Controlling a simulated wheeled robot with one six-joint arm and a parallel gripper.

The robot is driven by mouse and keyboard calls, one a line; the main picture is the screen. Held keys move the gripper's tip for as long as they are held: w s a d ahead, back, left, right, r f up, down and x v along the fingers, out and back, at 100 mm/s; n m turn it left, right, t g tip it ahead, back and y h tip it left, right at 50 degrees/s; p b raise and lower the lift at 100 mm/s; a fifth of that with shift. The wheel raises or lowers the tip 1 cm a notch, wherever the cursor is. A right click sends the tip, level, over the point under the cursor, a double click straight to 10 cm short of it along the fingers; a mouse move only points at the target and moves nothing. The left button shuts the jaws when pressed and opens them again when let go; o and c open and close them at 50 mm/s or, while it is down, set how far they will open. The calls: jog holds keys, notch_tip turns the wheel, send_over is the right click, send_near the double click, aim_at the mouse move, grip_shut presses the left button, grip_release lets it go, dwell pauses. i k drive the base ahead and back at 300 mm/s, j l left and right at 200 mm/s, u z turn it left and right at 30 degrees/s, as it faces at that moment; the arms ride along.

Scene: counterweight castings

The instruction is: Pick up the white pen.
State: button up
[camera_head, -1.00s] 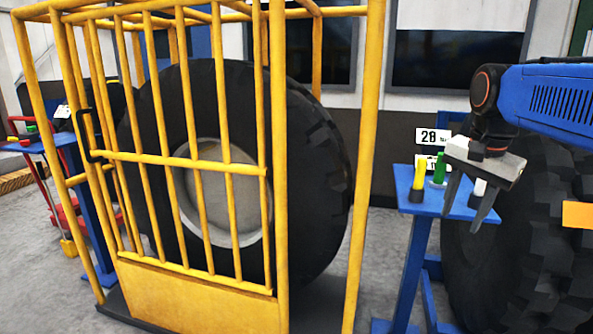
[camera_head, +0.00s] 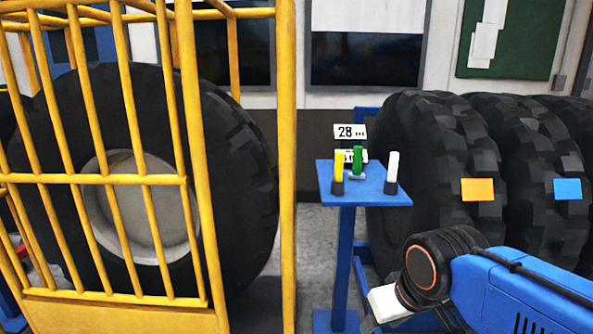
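The white pen (camera_head: 393,168) stands upright in a dark holder at the right end of a small blue stand (camera_head: 350,197). A green pen (camera_head: 357,160) and a yellow pen (camera_head: 338,167) stand to its left on the same stand. My gripper (camera_head: 372,327) is low in the picture, below and in front of the stand, clear of the pens. Its fingers are mostly cut off by the bottom edge, so its opening does not show.
A yellow barred cage (camera_head: 287,150) with a large tire (camera_head: 235,150) inside fills the left. Large tires (camera_head: 425,150) with orange and blue tags stand close on the right. White number cards (camera_head: 350,133) are behind the pens. The space above the stand is clear.

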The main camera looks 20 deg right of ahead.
aim_at(394, 157)
jog(key=l+u, duration=0.15)
jog(key=l, duration=0.5)
jog(key=i+l+u, duration=0.15)
jog(key=l, duration=0.45)
jog(key=l+u, duration=0.2)
jog(key=l, duration=0.45)
jog(key=k+l+u, duration=0.15)
jog(key=l, duration=0.45)
jog(key=l+u, duration=0.15)
jog(key=l, duration=0.5)
jog(key=k+l+u, duration=0.15)
jog(key=l, duration=0.45)
